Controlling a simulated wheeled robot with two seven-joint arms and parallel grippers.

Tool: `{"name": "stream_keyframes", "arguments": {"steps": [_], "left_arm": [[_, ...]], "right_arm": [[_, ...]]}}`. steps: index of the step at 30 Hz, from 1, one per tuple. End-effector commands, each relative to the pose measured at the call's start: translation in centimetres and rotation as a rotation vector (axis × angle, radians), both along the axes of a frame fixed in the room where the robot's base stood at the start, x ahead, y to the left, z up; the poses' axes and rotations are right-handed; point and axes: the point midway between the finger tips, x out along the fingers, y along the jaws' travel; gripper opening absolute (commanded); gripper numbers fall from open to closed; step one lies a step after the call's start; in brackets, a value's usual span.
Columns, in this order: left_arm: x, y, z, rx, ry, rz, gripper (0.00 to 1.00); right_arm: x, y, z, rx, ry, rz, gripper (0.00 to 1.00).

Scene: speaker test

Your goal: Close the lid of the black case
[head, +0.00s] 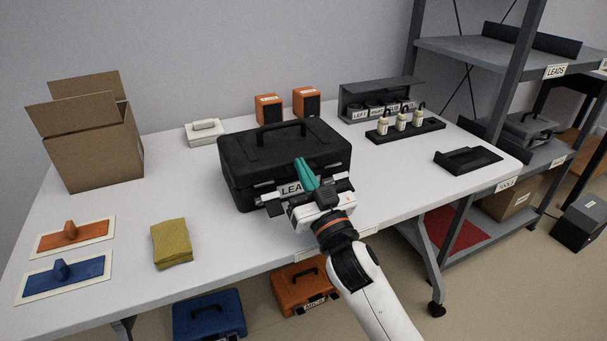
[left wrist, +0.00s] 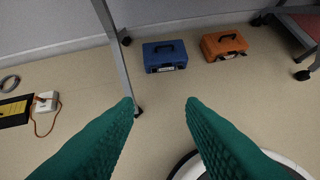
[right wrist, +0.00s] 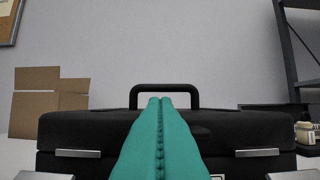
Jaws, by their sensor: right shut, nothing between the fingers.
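The black case (head: 248,150) stands on the white table with its lid (head: 290,135) down and its carry handle on top. In the right wrist view the case (right wrist: 80,130) spans the picture, with a silver latch on each side of its front. I cannot tell whether a thin gap is left under the lid. My right gripper (head: 304,173) is shut and empty at the case's front edge, its teal fingers pointing toward the lid. I cannot tell whether they touch. My left gripper (left wrist: 160,103) is open and empty above the floor, out of the head view.
An open cardboard box (head: 95,150), a yellow cloth (head: 171,243) and two floats (head: 70,237) lie left of the case. Orange speakers (head: 306,102) stand behind it, and a bottle rack (head: 405,130) is to the right. Blue and orange cases (left wrist: 165,56) are on the floor.

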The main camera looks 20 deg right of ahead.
Motion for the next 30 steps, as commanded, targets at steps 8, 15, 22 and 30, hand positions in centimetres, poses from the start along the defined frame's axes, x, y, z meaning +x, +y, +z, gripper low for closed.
{"name": "stream_keyframes", "arguments": {"steps": [8,15,22,30], "left_arm": [[0.0,0.0,0.3,-0.002,-0.011,0.0,0.36],[0.1,0.0,0.2,-0.003,-0.011,-0.001,0.36],[-1.1,0.4,0.0,0.013,0.055,0.005,0.36],[-6.2,2.0,-0.6,0.069,0.331,0.028,0.36]], "right_arm": [[0.1,0.0,-0.6,0.001,0.009,-0.002,0.0],[0.1,0.0,-0.7,0.001,0.013,-0.002,0.0],[0.3,-0.1,-0.2,0.001,0.013,-0.002,0.0],[0.9,-0.3,2.0,0.001,0.005,-0.001,0.0]]}}
